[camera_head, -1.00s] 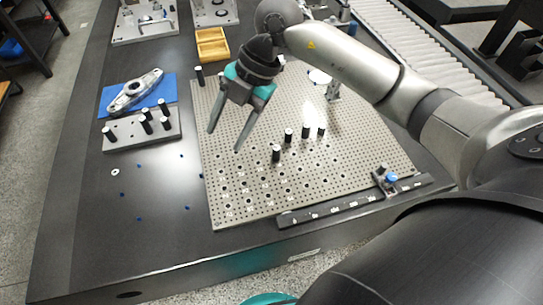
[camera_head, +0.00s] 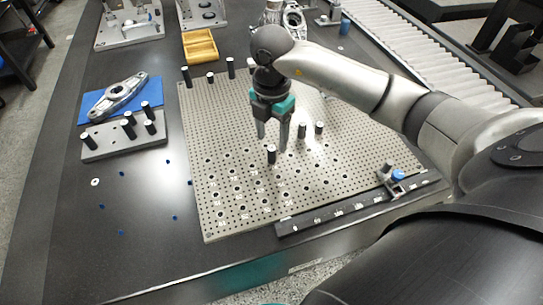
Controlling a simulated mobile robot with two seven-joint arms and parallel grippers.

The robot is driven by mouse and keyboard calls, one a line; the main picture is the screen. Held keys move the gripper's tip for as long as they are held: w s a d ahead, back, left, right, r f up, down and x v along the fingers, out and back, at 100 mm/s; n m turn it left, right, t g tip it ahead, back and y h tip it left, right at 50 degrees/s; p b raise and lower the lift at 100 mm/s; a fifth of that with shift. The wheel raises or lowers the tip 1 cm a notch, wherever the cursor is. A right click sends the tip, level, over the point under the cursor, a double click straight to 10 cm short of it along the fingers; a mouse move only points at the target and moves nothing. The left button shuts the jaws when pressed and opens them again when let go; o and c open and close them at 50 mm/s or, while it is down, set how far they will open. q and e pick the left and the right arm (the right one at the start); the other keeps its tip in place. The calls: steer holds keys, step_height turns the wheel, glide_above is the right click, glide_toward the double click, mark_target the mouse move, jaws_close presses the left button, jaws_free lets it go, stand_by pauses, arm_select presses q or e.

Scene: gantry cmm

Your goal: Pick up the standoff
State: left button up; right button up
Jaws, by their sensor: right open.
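Black standoffs with white tops stand upright on the perforated grey plate. One standoff (camera_head: 271,154) is at the middle of the plate, with two more, a standoff (camera_head: 302,130) and another standoff (camera_head: 319,128), to its right. My right gripper (camera_head: 273,144) points down with its fingers apart, its tips close around or just above the middle standoff. I cannot tell whether the fingers touch it or how deep they reach. My left gripper is not in view.
Several standoffs (camera_head: 186,75) line the plate's back edge. A grey block with black pegs (camera_head: 100,150) and a metal part on a blue mat (camera_head: 152,88) lie at left. A yellow wooden tray (camera_head: 200,46) is behind. A black ruled bar (camera_head: 340,209) lies along the plate's front edge.

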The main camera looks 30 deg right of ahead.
mark_target(272, 148)
steer(key=shift+f+b, duration=0.75)
steer(key=shift+f, duration=1.4)
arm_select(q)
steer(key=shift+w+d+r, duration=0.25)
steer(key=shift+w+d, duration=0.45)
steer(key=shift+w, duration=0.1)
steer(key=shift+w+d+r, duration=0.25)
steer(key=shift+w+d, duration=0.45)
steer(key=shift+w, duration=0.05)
arm_select(e)
steer(key=shift+f, duration=0.6)
steer(key=shift+c, duration=0.2)
jaws_close()
